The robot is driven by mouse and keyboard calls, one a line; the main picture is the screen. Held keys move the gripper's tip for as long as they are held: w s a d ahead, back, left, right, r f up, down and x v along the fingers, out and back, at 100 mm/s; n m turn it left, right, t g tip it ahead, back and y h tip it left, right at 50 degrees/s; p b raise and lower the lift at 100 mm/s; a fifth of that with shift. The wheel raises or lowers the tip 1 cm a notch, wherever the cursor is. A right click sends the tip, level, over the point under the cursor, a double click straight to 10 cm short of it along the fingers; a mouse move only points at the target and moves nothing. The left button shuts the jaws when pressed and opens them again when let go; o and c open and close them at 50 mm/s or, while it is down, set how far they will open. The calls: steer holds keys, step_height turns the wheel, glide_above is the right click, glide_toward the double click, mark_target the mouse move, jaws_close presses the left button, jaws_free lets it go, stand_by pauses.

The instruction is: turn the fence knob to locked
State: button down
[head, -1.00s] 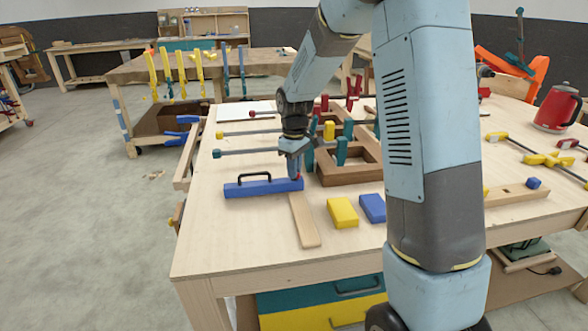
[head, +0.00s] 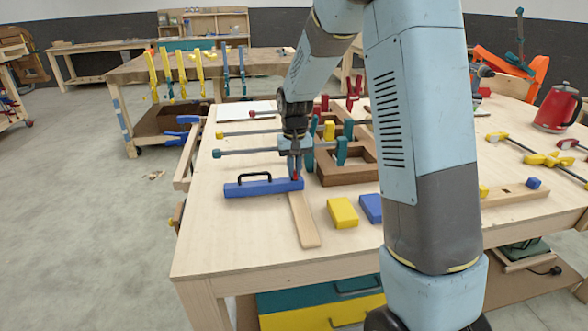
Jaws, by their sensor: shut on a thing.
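The fence is a long blue bar (head: 262,188) with a black handle, lying on the light wood workbench left of centre in the head view. A small red knob (head: 296,175) stands at its right end. My gripper (head: 295,174) points straight down over that end and is shut on the knob. The fingers hide part of the knob, and its exact turn angle is too small to tell.
A wooden strip (head: 304,219) lies just in front of the fence's right end. Yellow (head: 342,212) and blue (head: 371,208) blocks lie to the right. A brown wooden frame (head: 345,172) with clamps stands behind. The front-left bench top is clear.

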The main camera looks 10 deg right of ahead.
mark_target(295, 172)
stand_by(0.4)
steer(key=c, duration=1.2)
jaws_free()
steer(key=shift+o, duration=0.2)
step_height(295, 172, up, 14)
steer(key=shift+f, duration=0.15)
steer(key=s+d+r+t, duration=0.1)
steer(key=s+d+r, duration=0.1)
steer(key=s+r, duration=0.35)
steer(key=s+d+r+t, duration=0.2)
steer(key=s+d, duration=0.1)
steer(key=s, duration=0.6)
steer(key=s+d+t, duration=0.2)
steer(key=s, duration=1.4)
steer(key=shift+s+d+f+t, duration=0.25)
steer(key=shift+s+f+t, duration=0.05)
steer(key=shift+f, duration=0.1)
